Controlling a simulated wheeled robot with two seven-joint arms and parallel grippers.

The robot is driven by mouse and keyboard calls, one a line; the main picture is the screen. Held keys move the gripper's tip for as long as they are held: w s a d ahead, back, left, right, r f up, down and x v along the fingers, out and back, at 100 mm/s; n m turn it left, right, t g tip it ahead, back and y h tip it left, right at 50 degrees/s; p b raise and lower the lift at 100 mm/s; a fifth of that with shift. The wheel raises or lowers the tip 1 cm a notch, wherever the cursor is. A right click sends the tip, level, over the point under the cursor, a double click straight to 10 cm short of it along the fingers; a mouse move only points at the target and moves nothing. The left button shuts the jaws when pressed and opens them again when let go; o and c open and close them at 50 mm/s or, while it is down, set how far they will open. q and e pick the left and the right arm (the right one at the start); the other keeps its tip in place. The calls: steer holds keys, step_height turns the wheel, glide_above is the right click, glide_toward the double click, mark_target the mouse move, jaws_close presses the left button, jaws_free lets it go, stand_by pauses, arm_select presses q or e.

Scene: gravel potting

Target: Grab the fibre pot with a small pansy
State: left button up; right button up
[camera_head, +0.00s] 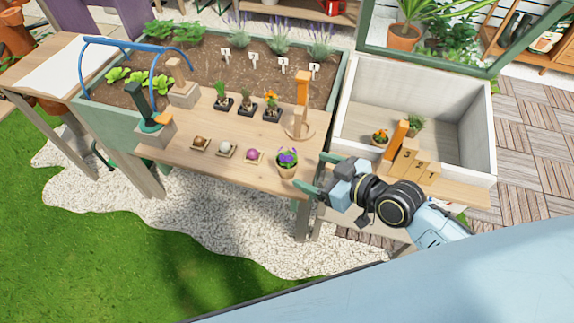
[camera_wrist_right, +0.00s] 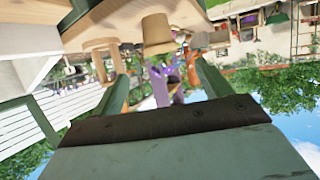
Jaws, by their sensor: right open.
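The fibre pot (camera_head: 287,172) is brown and holds a small pansy (camera_head: 288,157) with purple flowers. It stands upright at the front right corner of the wooden table (camera_head: 215,165). My right gripper (camera_head: 309,177) is open, just right of the pot, with its fingers pointing toward it. In the right wrist view, which looks upside down, the pot (camera_wrist_right: 157,35) and purple flowers (camera_wrist_right: 160,88) show between the two green fingers, with gaps on both sides. I see no contact. My left gripper is not in view.
Small dishes holding a brown, a white and a purple item (camera_head: 254,155) lie left of the pot. Several black-potted plants (camera_head: 247,106) and a wooden stand (camera_head: 300,120) are behind. A white-walled box (camera_head: 465,125) with wooden blocks stands right.

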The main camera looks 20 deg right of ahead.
mark_target(290, 161)
steer(key=x, duration=0.4)
steer(key=b+x, duration=0.1)
steer(key=x, duration=0.3)
steer(key=shift+w+a+f, duration=0.15)
steer(key=shift+w+a, duration=0.1)
steer(key=shift+w+a+f, duration=0.15)
steer(key=shift+w, duration=0.05)
steer(key=c, duration=1.1)
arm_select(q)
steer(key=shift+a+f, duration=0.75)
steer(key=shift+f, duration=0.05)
